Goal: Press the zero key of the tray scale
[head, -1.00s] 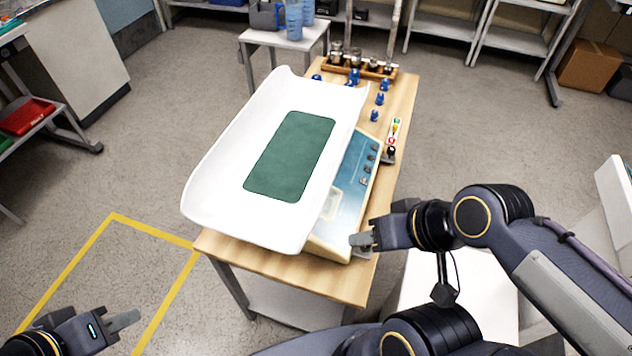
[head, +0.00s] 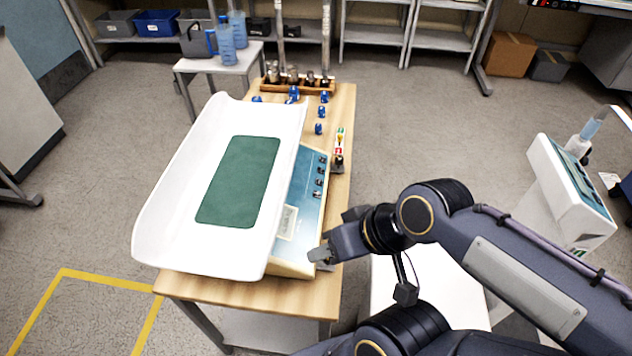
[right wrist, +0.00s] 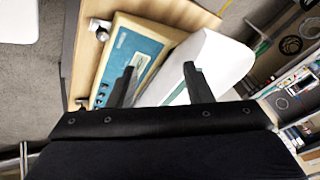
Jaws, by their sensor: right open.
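The tray scale stands on a wooden table. Its white tray (head: 160,205) with a green mat (head: 240,180) covers the left part. Its blue sloped panel (head: 307,215) shows along the right side, with several small dark keys (head: 320,181) in a row near the far end and a pale display (head: 287,222) nearer me. My right gripper (head: 321,254) is open and empty at the panel's near right corner. In the right wrist view the panel (right wrist: 135,52) lies beyond the open fingers (right wrist: 157,82). I cannot read which key is zero. My left gripper is out of view.
Several blue weights (head: 321,112) and a wooden rack (head: 297,85) of metal weights sit at the table's far end. A side table (head: 225,62) with blue bottles stands behind. Another white device (head: 562,200) is at the right.

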